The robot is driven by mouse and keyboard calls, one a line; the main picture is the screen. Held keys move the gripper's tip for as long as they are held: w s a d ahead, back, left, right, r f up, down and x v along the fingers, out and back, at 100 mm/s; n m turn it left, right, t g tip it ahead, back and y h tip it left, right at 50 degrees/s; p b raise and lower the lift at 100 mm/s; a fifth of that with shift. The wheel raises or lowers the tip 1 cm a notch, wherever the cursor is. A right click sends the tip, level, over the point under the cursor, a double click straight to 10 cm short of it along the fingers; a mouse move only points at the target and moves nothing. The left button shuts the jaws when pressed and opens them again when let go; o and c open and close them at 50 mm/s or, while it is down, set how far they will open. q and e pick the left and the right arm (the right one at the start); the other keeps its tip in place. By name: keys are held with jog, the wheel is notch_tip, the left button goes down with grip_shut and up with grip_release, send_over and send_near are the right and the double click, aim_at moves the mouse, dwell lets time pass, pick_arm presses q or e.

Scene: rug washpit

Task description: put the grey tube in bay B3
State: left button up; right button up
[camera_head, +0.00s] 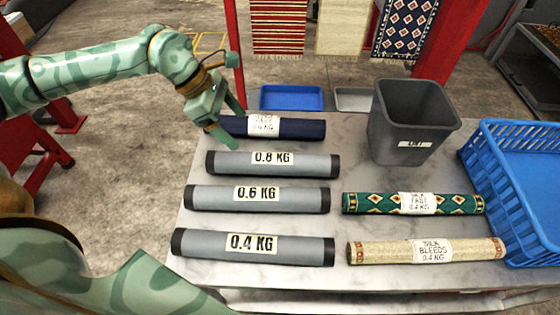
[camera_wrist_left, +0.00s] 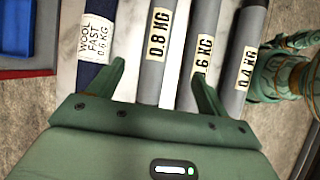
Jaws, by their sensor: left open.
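Three grey tubes with black ends lie side by side on the marble table: the 0.8 KG tube (camera_head: 310,165), the 0.6 KG tube (camera_head: 300,200) and the 0.4 KG tube (camera_head: 295,248). My left gripper (camera_head: 235,128) is open and empty above the left ends of the 0.8 KG tube and the navy roll. In the left wrist view, its fingers (camera_wrist_left: 158,58) spread on either side of the 0.8 KG tube (camera_wrist_left: 153,75), with the 0.6 KG tube (camera_wrist_left: 205,25) beside it. I cannot make out any B3 marking. My right gripper is not in view.
A navy roll (camera_head: 300,129) lies behind the tubes. To the right are a green patterned roll (camera_head: 460,204), a beige roll (camera_head: 380,252), a grey bin (camera_head: 400,125) and a blue crate (camera_head: 525,165). Blue (camera_head: 291,97) and grey trays sit beyond the table.

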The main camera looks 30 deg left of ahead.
aim_at(268, 157)
pick_arm(q)
jog(key=x, duration=0.2)
jog(key=b+x, duration=0.1)
jog(key=x, duration=0.1)
jog(key=shift+w+d, duration=0.1)
jog(key=shift+w, duration=0.15)
jog(key=b+x, duration=0.2)
jog(key=x, duration=0.4)
jog(key=shift+w+d+f, duration=0.1)
jog(key=shift+w+f, duration=0.05)
jog(key=shift+f, duration=0.1)
jog(key=shift+w+d+f+b, duration=0.1)
jog(key=shift+d+f+b, duration=0.1)
jog(key=shift+f+b, duration=0.15)
jog(key=b+x, duration=0.2)
jog(key=x, duration=0.3)
jog(key=shift+r, duration=0.15)
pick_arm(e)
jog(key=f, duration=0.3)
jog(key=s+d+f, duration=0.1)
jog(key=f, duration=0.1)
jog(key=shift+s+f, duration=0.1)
pick_arm(q)
jog(key=shift+c, duration=0.9)
jog(key=shift+r, duration=0.1)
grip_shut()
